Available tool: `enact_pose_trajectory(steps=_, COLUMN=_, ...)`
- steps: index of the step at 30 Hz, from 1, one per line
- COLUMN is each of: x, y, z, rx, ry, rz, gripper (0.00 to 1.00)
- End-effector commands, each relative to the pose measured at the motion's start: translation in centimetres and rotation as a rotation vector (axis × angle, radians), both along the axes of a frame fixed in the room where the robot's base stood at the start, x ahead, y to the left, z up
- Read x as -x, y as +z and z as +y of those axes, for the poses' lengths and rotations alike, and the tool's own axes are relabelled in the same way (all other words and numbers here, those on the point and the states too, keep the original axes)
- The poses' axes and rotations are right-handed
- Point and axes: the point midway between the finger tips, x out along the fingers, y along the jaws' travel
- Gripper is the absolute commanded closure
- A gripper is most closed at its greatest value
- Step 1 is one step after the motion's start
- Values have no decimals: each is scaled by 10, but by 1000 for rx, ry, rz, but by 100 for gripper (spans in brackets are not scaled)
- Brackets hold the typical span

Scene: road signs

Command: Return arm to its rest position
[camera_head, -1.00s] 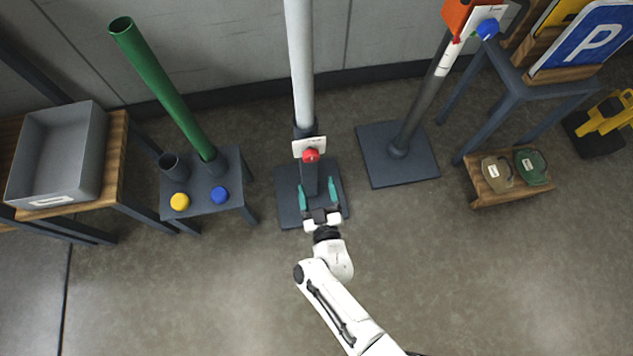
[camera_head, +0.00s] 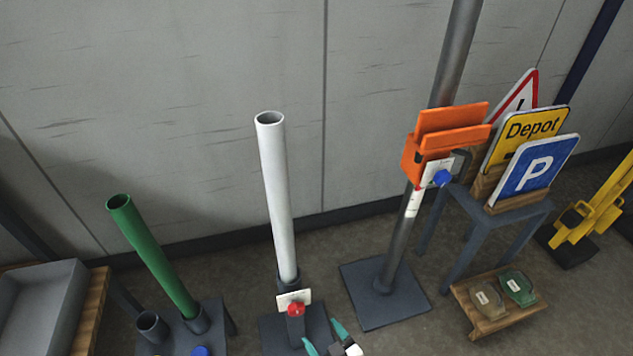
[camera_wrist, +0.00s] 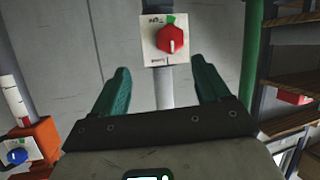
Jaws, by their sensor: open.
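My gripper (camera_head: 323,338) is at the bottom edge of the head view, with its teal fingers spread and nothing between them. It is just below and right of the red knob (camera_head: 296,309), which sits on a short grey post in front of the white tube (camera_head: 275,200). In the wrist view the open fingers (camera_wrist: 160,72) frame the red knob (camera_wrist: 172,40) on its white plate, which lies beyond the fingertips and apart from them. Most of my arm is out of the head view.
A green tube (camera_head: 155,258) and a grey tray (camera_head: 45,305) stand at left. At right are a metal pole (camera_head: 400,235) with an orange holder (camera_head: 430,150), a stand of road signs (camera_head: 537,172), and a low wooden rack (camera_head: 485,318). A wall closes the back.

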Motion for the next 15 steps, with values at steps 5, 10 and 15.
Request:
enact_pose_trajectory(steps=5, x=22, y=31, z=-50, rx=54, ry=-6, rz=212, gripper=24)
enact_pose_trajectory(steps=10, x=59, y=60, z=-106, rx=120, ry=-75, rz=435, gripper=24)
enact_pose_trajectory(steps=15, x=113, y=99, z=-167, rx=181, ry=-212, rz=669, gripper=24)
